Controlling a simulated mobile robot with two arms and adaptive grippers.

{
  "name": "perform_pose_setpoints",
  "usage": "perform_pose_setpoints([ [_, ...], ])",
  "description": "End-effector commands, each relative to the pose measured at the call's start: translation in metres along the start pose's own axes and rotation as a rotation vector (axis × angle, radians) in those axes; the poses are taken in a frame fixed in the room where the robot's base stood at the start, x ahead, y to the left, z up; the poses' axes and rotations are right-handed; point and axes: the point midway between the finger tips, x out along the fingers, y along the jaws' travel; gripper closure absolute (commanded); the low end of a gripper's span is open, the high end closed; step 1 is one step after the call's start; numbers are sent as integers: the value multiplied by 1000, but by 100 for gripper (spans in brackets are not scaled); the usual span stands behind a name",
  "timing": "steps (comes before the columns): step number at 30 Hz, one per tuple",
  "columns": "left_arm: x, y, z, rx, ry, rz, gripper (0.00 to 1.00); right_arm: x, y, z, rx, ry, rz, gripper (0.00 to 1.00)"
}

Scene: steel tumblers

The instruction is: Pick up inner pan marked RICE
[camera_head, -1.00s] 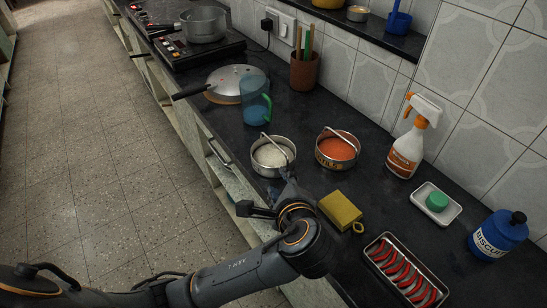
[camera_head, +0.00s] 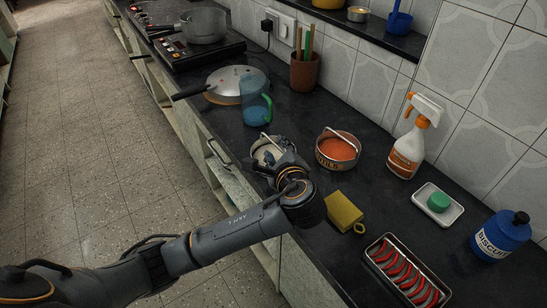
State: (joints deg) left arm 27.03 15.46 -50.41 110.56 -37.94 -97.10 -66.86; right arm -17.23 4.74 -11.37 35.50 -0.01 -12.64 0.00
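The steel pan with white contents (camera_head: 257,147) stands on the dark counter, and no marking on it is readable from here. My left gripper (camera_head: 272,158) is right over this pan and hides most of it, including much of its handle. Its wrist and fingers overlap the pan in the picture, so I cannot tell whether the fingers are closed on anything. My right gripper is not in view.
A blue jug (camera_head: 256,108) stands behind the pans. A yellow box-like block (camera_head: 343,211), a tray of red pieces (camera_head: 402,272), a spray bottle (camera_head: 410,145), a soap dish (camera_head: 450,212) and a blue biscuit jar (camera_head: 500,236) are to the right. A lidded pan (camera_head: 235,80) is further back.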

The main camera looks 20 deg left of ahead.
Motion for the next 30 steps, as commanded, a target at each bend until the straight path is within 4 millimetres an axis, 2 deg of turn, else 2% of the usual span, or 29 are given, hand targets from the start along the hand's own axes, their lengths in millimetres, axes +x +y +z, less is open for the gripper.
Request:
perform_pose_setpoints([
  [3,18,0,-1,1,-3,1,63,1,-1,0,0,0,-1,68],
  [6,26,0,-1,1,-2,0,63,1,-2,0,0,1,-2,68],
  [13,27,0,-1,0,0,-1,63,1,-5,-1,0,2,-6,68],
  [14,27,0,-1,0,0,-1,65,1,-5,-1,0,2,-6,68],
  [19,27,0,-1,0,0,-1,100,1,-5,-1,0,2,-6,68],
  [30,27,0,-1,0,-1,-1,100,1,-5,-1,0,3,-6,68],
])
